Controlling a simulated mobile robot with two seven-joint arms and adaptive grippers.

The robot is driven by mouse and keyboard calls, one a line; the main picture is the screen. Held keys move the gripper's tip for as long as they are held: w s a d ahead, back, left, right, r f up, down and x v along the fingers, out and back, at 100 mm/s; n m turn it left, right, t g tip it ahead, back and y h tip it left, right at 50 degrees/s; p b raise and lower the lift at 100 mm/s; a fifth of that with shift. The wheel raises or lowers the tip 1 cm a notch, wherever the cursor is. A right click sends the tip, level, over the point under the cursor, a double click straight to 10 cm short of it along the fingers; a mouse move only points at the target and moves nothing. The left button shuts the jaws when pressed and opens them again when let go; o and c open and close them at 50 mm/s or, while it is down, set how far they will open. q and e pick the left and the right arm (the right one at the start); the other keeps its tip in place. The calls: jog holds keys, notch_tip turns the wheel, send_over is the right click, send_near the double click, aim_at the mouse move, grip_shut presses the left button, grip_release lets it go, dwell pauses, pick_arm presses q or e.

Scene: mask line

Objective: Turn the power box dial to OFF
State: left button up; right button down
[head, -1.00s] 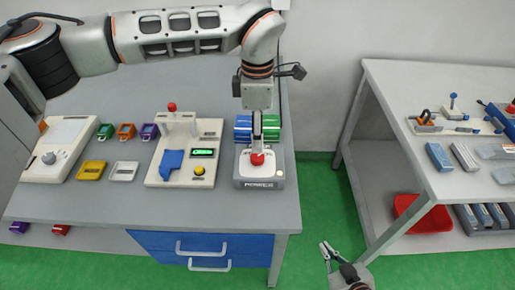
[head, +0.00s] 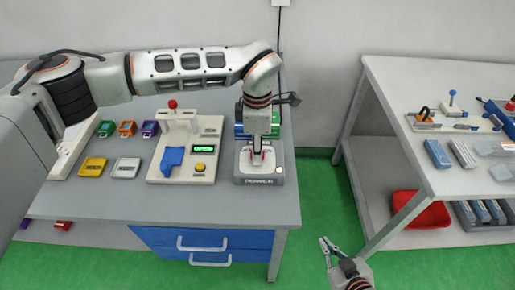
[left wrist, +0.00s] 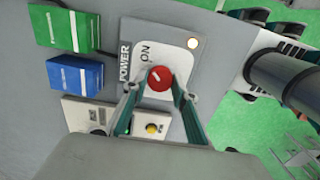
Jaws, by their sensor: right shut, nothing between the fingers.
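The power box (head: 243,177) stands near the right end of the bench. In the left wrist view its face (left wrist: 171,42) shows the words POWER and ON, a lit lamp (left wrist: 193,43) and a round red dial (left wrist: 160,79). A white mark on the dial slants toward the ON side. My left gripper (head: 258,158) points down over the box. In the left wrist view its fingertips (left wrist: 162,86) flank the dial; whether they press on it is unclear. Any OFF label is hidden. My right gripper (head: 329,246) is shut and empty over the floor.
A green block (left wrist: 65,29) and a blue block (left wrist: 75,76) lie beside the box. A white fixture (head: 208,128) with a green display stands to its left. A gap of green floor (head: 315,190) separates the bench from the right table (head: 440,82).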

pick_arm(q)
jog(key=c, duration=0.4)
jog(key=n+b, duration=0.2)
jog(key=n, duration=0.1)
jog(key=shift+f+n, duration=0.15)
jog(key=shift+n, duration=0.15)
jog(key=n+b, duration=0.2)
jog(key=n, duration=0.2)
jog(key=n+b, duration=0.1)
jog(key=n, duration=0.9)
jog(key=shift+b, duration=0.35)
jog(key=shift+n, duration=0.3)
jog(key=o, duration=1.1)
